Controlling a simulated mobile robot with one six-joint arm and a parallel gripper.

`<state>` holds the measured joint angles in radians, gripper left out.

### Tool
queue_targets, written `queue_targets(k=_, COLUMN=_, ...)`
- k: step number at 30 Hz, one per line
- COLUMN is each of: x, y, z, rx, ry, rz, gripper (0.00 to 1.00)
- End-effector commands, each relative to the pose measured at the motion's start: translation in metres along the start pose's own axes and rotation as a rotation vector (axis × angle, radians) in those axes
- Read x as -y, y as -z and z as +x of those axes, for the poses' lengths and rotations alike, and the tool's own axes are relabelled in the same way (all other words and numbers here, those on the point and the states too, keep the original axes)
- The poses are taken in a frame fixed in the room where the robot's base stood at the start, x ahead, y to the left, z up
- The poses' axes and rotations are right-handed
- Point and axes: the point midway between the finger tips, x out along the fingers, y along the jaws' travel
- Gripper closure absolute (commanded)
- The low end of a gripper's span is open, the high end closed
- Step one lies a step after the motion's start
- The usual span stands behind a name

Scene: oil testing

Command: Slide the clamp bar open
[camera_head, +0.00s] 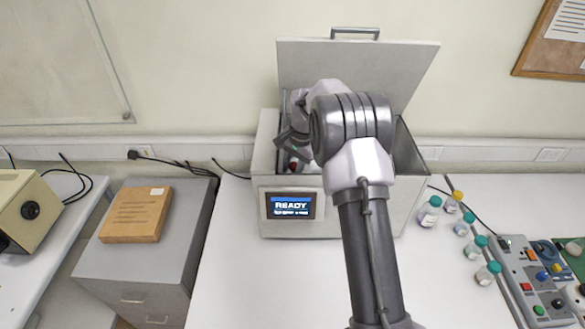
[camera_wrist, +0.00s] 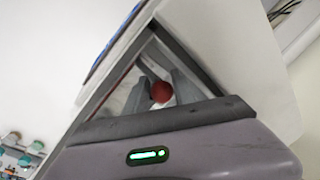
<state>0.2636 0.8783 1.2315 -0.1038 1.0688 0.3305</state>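The oil tester (camera_head: 263,180) is a light grey box with its lid (camera_head: 350,62) raised and a blue screen reading READY. My gripper (camera_head: 290,150) reaches down into its open top, at the left side of the chamber. In the wrist view a round red knob (camera_wrist: 161,92) shows between the two grey fingers of my gripper (camera_wrist: 160,88). The fingers stand apart, one on each side of the knob; whether they touch it I cannot tell. A little red also shows below the gripper in the head view (camera_head: 292,167). The clamp bar itself is mostly hidden by my arm and fingers.
Several small bottles (camera_head: 463,223) with coloured caps stand right of the tester, near a control box (camera_head: 530,282). A brown box (camera_head: 137,214) lies on the grey cabinet at left. The white bench is clear in front. The raised lid stands behind my arm.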

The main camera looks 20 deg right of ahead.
Motion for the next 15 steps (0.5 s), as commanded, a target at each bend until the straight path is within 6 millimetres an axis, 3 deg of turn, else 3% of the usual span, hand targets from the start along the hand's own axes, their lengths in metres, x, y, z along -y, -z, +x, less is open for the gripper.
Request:
queue_targets(k=10, x=0.0, y=0.001, z=-0.001, rx=-0.001, ry=0.0, rz=0.0, gripper=0.64)
queue_targets(k=15, x=0.0, y=0.001, z=-0.024, rx=-0.003, ry=0.001, rz=0.0, gripper=0.64)
